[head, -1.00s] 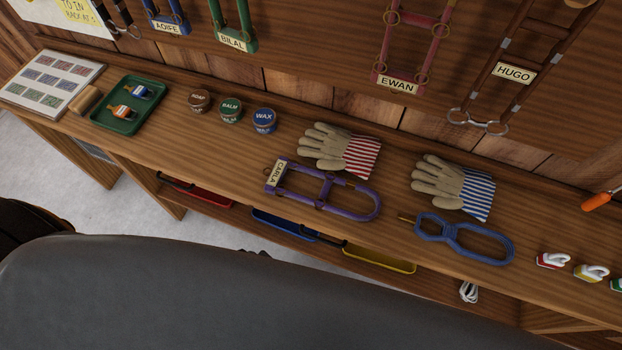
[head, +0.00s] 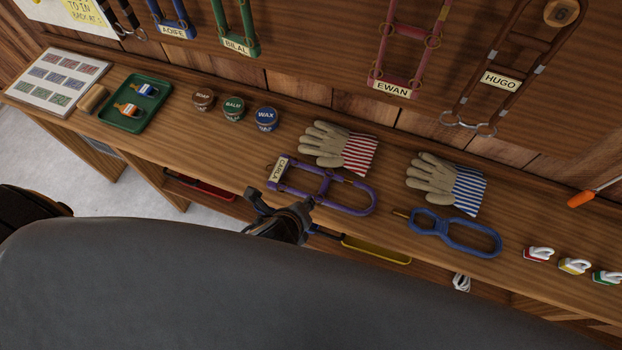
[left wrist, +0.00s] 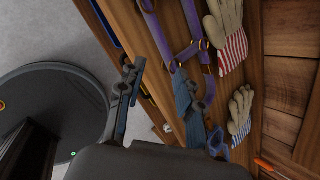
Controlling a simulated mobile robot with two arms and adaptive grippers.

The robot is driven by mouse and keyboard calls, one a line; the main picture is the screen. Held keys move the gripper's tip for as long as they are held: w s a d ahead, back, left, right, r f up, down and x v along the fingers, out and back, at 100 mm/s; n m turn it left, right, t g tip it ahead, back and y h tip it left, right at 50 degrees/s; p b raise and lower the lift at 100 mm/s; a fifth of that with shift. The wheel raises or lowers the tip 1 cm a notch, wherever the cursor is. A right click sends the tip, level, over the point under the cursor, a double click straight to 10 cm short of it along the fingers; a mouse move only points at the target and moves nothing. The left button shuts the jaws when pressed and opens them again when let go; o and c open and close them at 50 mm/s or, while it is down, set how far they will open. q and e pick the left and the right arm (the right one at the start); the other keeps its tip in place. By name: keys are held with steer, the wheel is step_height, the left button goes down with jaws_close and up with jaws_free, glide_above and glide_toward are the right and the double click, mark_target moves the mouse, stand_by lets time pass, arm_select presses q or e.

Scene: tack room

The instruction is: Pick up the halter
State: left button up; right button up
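The purple halter (head: 320,186) with a CARLA tag lies flat on the wooden bench, near its front edge. It also shows at the top of the left wrist view (left wrist: 159,34). My left gripper (head: 281,197) is at the bench's front edge, just below the halter's tagged end in the head view. Its two fingers are spread with nothing between them; one finger overlaps part of the halter in the left wrist view (left wrist: 160,88). Whether it touches the halter I cannot tell. My right gripper is not in view.
Red-cuffed gloves (head: 338,148) lie behind the halter. Blue-cuffed gloves (head: 446,183) and a coiled blue rope (head: 470,238) lie to its right. Tins (head: 266,119) stand to the left. Other tagged halters hang on the wall. A yellow tray (head: 377,250) sits below the bench.

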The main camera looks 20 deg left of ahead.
arm_select(q)
step_height(320, 180, up, 4)
steer(key=d+m+t, duration=0.2)
steer(key=d+m, duration=0.1)
steer(key=m, duration=0.7)
glide_toward(326, 183)
steer(key=w+f, duration=0.2)
steer(key=shift+f+h, duration=0.25)
steer(key=shift+h, duration=0.15)
steer(key=shift+a+x, duration=0.15)
steer(key=shift+x, duration=1.15)
steer(key=shift+a+x, duration=0.15)
steer(key=shift+x, duration=1.15)
steer(key=shift+w+r, duration=0.15)
jaws_close()
